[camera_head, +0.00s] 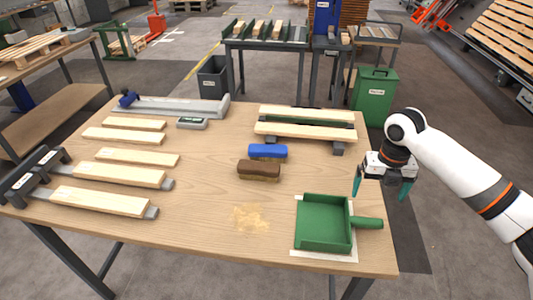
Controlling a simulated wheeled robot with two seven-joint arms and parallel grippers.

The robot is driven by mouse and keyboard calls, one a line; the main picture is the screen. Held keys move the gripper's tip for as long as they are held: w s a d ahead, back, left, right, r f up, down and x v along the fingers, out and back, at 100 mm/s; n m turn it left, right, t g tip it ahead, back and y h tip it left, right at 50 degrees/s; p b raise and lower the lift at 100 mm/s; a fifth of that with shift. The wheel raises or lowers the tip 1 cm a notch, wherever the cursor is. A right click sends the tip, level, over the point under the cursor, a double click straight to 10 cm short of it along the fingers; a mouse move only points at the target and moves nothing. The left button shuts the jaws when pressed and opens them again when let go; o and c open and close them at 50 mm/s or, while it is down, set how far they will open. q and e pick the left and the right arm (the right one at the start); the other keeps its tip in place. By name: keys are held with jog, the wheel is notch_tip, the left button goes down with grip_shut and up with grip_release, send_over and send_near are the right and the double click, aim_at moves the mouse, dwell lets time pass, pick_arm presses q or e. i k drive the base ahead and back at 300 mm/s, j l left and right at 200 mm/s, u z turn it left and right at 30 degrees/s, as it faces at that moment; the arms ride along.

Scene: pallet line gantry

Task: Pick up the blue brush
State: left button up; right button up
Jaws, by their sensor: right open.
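The blue brush (267,151) lies on the wooden table near its middle, with pale bristles below its blue back. A brown brush (258,169) lies just in front of it, close by. My right gripper (381,190) hangs above the table's right edge, fingers pointing down. It is open with nothing between its teal fingertips. It is to the right of the blue brush and well apart from it. My left gripper does not show.
A green dustpan (324,226) lies on a pale sheet at the table's front right. A patch of sawdust (248,217) lies left of it. Wooden slats on supports (305,131) stand behind the blue brush. Several boards (123,173) lie at left.

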aim_at(275, 152)
jog(key=i+u, duration=0.4)
jog(key=i, duration=0.65)
